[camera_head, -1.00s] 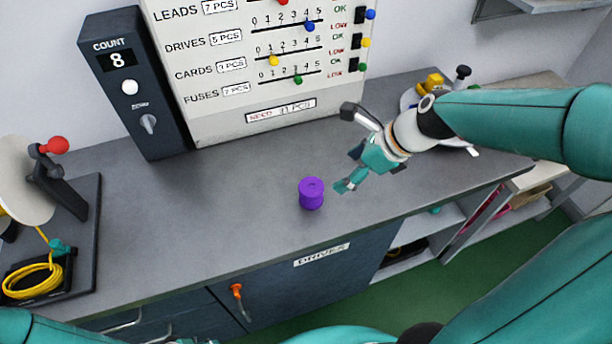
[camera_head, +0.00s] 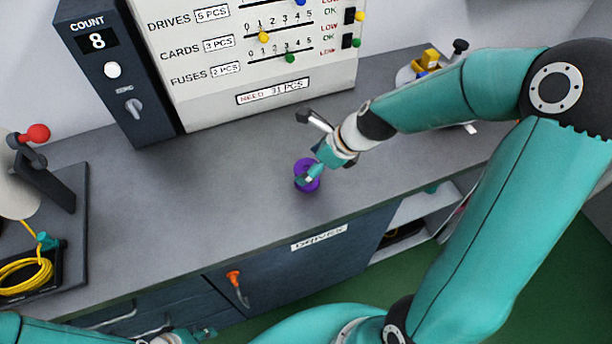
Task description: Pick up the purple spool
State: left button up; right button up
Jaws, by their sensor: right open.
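The purple spool (camera_head: 308,186) stands upright on the grey worktop (camera_head: 220,190), near its front edge above the door labelled DRIVES. My right gripper (camera_head: 312,175) is at the spool, with its teal fingers over the spool's top and upper right side. The gripper is open. It hides part of the spool, and I cannot tell whether the fingers touch it. My left arm shows only at the bottom left edge; a small part of what may be its gripper (camera_head: 200,334) shows low in the view, too little to read its jaws.
A count box (camera_head: 115,75) and a white slider board (camera_head: 235,60) stand at the back. On the left is a dark stand (camera_head: 75,205) with a yellow cable coil (camera_head: 25,270). Yellow and dark items (camera_head: 430,62) sit at the far right. The worktop left of the spool is clear.

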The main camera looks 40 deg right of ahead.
aim_at(307, 169)
jog(key=b+x, duration=0.1)
jog(key=x, duration=0.3)
jog(key=shift+s+f+b, duration=0.2)
jog(key=shift+s+b, duration=0.15)
jog(key=shift+s, duration=0.1)
jog(key=shift+w+a+f, duration=0.2)
jog(key=shift+w+f, duration=0.1)
jog(key=shift+f, duration=0.05)
jog(key=shift+r, duration=0.1)
jog(key=shift+c, duration=0.7)
jog(key=c, duration=1.2)
jog(key=shift+r, duration=0.1)
